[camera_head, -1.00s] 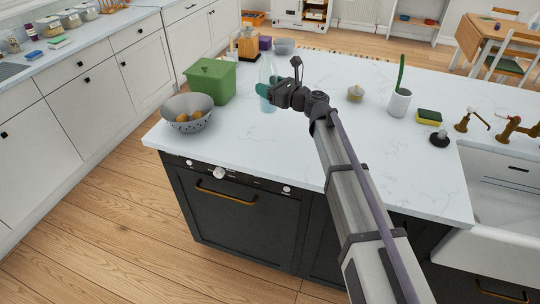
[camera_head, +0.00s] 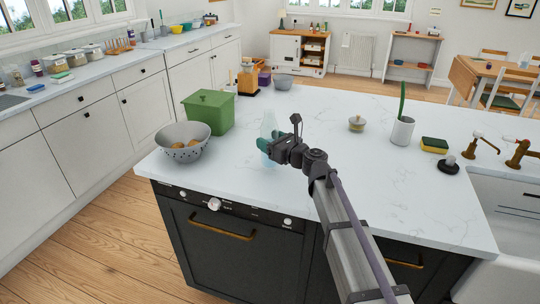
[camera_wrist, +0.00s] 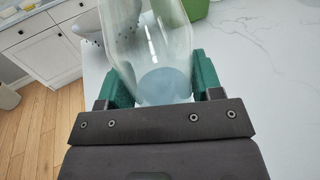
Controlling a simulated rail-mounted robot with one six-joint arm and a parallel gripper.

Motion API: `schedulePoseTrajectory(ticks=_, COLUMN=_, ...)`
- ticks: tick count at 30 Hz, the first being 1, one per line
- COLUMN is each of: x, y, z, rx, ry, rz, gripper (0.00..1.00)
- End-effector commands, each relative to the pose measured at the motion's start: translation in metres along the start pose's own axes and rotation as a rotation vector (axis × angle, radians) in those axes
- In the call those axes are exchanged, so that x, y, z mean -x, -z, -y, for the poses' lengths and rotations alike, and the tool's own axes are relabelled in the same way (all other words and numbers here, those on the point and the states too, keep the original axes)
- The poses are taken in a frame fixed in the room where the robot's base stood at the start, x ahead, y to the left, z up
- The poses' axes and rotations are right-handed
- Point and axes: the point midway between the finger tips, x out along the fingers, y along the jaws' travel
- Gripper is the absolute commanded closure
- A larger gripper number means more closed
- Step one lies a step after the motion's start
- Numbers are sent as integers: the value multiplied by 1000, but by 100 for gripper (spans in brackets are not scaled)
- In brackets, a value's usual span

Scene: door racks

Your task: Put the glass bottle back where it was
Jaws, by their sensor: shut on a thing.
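The clear, pale blue glass bottle (camera_head: 268,128) stands upright in my gripper over the left part of the white island counter (camera_head: 330,185). My gripper (camera_head: 267,145) is shut on it, with green fingers on both sides. In the wrist view the bottle (camera_wrist: 150,45) fills the space between the fingers (camera_wrist: 163,82), and its pale blue base end shows near the palm. I cannot tell whether its base touches the counter.
A grey colander (camera_head: 182,144) with brownish food and a green lidded box (camera_head: 208,112) stand left of the bottle. A small lidded pot (camera_head: 357,124), a white cup (camera_head: 402,131) and a sponge (camera_head: 434,145) are to the right. The counter's front middle is clear.

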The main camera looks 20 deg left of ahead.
Motion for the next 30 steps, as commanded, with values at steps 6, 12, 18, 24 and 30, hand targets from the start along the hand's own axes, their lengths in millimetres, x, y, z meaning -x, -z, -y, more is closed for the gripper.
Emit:
schedulePoseTrajectory(ticks=6, x=0, y=25, z=0, rx=0, ry=0, rz=0, gripper=80)
schedulePoseTrajectory(ticks=12, x=0, y=26, z=0, rx=0, ry=0, rz=0, gripper=80)
schedulePoseTrajectory(ticks=18, x=0, y=26, z=0, rx=0, ry=0, rz=0, gripper=28)
schedulePoseTrajectory(ticks=24, x=0, y=26, z=0, rx=0, ry=0, rz=0, gripper=15)
schedulePoseTrajectory(ticks=30, x=0, y=23, z=0, rx=0, ry=0, rz=0, gripper=15)
